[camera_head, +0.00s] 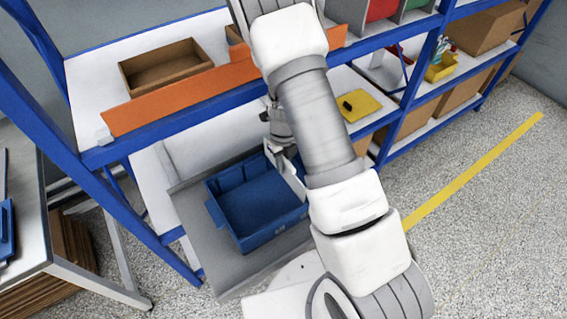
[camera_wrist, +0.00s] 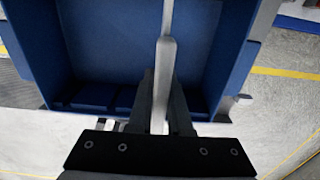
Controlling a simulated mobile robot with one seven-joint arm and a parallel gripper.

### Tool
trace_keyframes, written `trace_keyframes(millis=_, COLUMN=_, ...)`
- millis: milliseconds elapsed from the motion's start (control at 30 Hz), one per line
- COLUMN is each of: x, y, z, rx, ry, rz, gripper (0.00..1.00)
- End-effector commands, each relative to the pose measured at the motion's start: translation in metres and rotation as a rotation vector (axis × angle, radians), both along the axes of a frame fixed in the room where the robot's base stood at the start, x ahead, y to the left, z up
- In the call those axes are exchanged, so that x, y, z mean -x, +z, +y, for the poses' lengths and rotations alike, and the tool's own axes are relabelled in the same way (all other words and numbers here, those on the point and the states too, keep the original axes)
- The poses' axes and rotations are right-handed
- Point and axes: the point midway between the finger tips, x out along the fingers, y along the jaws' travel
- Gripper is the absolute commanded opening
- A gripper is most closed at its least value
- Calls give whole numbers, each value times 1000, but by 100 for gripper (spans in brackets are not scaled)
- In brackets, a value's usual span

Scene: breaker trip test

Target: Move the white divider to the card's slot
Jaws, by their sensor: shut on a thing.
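The white divider (camera_wrist: 163,75) is seen nearly edge-on in the wrist view, running up from between my fingers over the blue bin. My gripper (camera_wrist: 160,100) is shut on it. In the head view the divider (camera_head: 293,178) shows as a pale strip at the right part of the blue bin (camera_head: 230,231), below my gripper (camera_head: 283,150). The bin's floor looks empty otherwise. My arm hides the bin's right end. I cannot make out a card or tell which slot is meant; whether the divider touches the bin is unclear.
The bin sits on a grey tray (camera_head: 200,240) at the blue-framed shelf. An orange board (camera_head: 170,105) edges the shelf above, with a brown open box (camera_head: 165,66) behind it. A yellow piece (camera_head: 361,105) lies right of my arm. A table (camera_head: 30,220) stands left.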

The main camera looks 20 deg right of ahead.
Motion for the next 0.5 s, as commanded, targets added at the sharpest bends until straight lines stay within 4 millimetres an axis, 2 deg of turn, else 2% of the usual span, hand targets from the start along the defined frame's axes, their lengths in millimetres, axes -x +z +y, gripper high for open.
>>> trace_keyframes(millis=500, x=0, y=-14, z=0, rx=0, ry=1, rz=0, gripper=0)
